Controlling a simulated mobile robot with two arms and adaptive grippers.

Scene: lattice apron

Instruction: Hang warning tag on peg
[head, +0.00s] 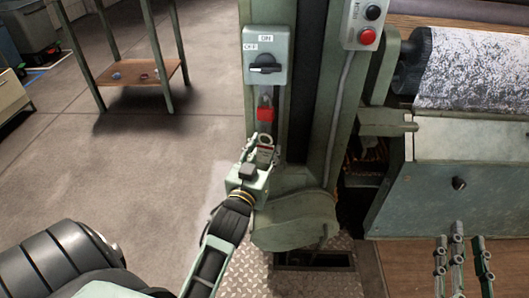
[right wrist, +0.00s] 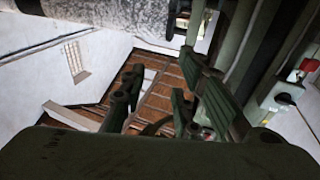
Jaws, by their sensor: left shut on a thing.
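My left gripper (head: 263,150) is shut on the warning tag (head: 265,154), a small pale tag with red on it. A pale ring (head: 265,139) stands up at the tag's top, between the fingertips. The tag is held upright in front of the green machine post, and the fingers hide part of it. Just above the ring in the picture is a red block, perhaps a padlock (head: 265,114), below the switch box; a gap shows between them. I cannot make out the peg clearly. My right gripper (head: 462,258) is open and empty at the lower right; its spread fingers show in the right wrist view (right wrist: 152,108).
A grey ON/OFF switch box (head: 266,55) is fixed to the post. A button box (head: 366,24) with a red button sits higher right. A speckled roller (head: 470,68) and pale machine panel (head: 465,170) fill the right. Open floor (head: 150,170) lies left, with a shelf stand (head: 142,73) behind.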

